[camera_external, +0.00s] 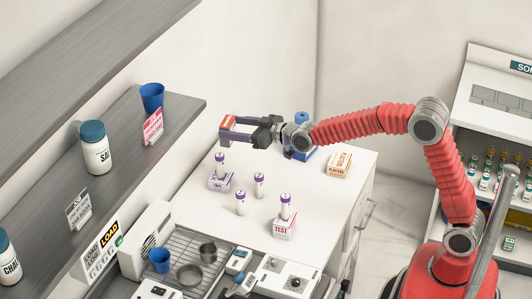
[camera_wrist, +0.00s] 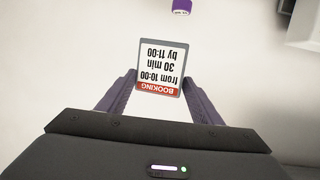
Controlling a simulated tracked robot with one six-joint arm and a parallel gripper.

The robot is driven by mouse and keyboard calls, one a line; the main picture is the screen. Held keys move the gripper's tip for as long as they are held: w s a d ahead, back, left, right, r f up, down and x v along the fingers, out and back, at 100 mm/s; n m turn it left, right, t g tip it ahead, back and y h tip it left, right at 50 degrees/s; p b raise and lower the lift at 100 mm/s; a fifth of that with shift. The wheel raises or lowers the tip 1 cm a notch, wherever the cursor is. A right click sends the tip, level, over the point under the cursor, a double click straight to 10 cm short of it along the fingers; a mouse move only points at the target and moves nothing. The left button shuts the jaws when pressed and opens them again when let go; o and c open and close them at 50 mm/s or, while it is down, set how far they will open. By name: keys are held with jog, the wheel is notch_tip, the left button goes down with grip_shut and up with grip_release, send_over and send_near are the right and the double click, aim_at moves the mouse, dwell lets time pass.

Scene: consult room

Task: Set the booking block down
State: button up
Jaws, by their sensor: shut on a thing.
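The booking block (camera_wrist: 162,66) is a small white card-like block with a red band and grey edge. It reads "BOOKING from 10:00 30 min by 11:00", upside down in the wrist view. My gripper (camera_wrist: 160,90) is shut on it, one purple finger on each side. In the external view the block (camera_external: 228,122) shows red and white at the tip of my gripper (camera_external: 232,130). My gripper reaches left over the white counter (camera_external: 330,205), and the block appears held above it. Its exact height is hard to tell.
On the counter stand a white block with a purple-capped tube (camera_external: 219,180), two loose upright tubes (camera_external: 241,202), a TEST block with a tube (camera_external: 285,225), a plasters box (camera_external: 339,165) and a blue object (camera_external: 302,118). Shelves (camera_external: 180,108) hang at left. Bare counter lies between.

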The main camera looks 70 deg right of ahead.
jog(key=shift+s+d+r+n+y, duration=0.2)
jog(key=shift+s+d+y, duration=0.15)
jog(key=shift+d, duration=0.3)
jog(key=shift+s+d+r+n+y, duration=0.2)
jog(key=shift+s+d+y, duration=0.1)
jog(key=shift+d, duration=0.35)
jog(key=n+g+y, duration=0.1)
jog(key=n+y, duration=0.3)
jog(key=y, duration=0.1)
send_near(235, 121)
jog(key=s+d+f, duration=0.3)
jog(key=d+f, duration=0.1)
jog(key=s+d+f+n+y, duration=0.1)
jog(key=s+f+y, duration=0.1)
jog(key=s, duration=0.4)
jog(key=s+d+f+n+g+y, duration=0.1)
jog(key=s+f, duration=0.3)
jog(key=s, duration=0.2)
jog(key=shift+s+f+n+g+y, duration=0.15)
jog(key=shift+f+n+g+y, duration=0.15)
jog(key=shift+n+y, duration=0.1)
notch_tip(235, 121, down, 6)
jog(key=shift+f, duration=0.2)
jog(key=shift+f, duration=1.8)
